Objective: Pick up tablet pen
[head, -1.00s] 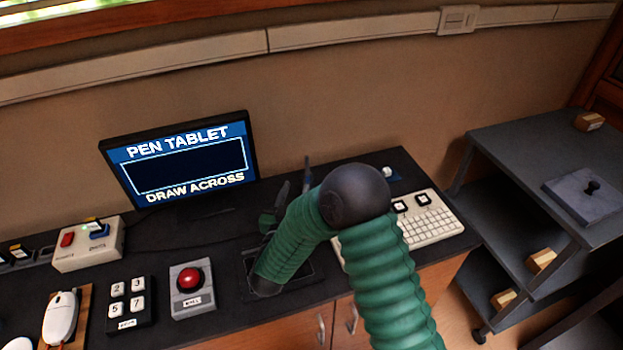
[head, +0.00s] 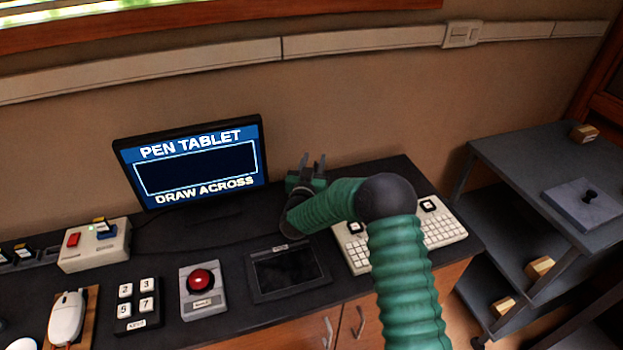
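The pen tablet (head: 287,272), a dark slab with a black drawing area, lies on the black counter in front of the monitor. My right gripper (head: 312,166) is behind the tablet, right of the monitor, with its fingers pointing up and away. Two dark upright prongs show apart, so it looks open. I cannot make out the pen clearly; the gripper and green forearm cover the place where a thin bluish upright stick showed before. My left gripper is not in view.
The monitor (head: 190,165) reads "PEN TABLET, DRAW ACROSS". A red button box (head: 202,290) and a number keypad (head: 137,306) stand left of the tablet. A white keyboard (head: 440,230) is at right, partly behind my arm. A grey shelf cart (head: 530,150) stands farther right.

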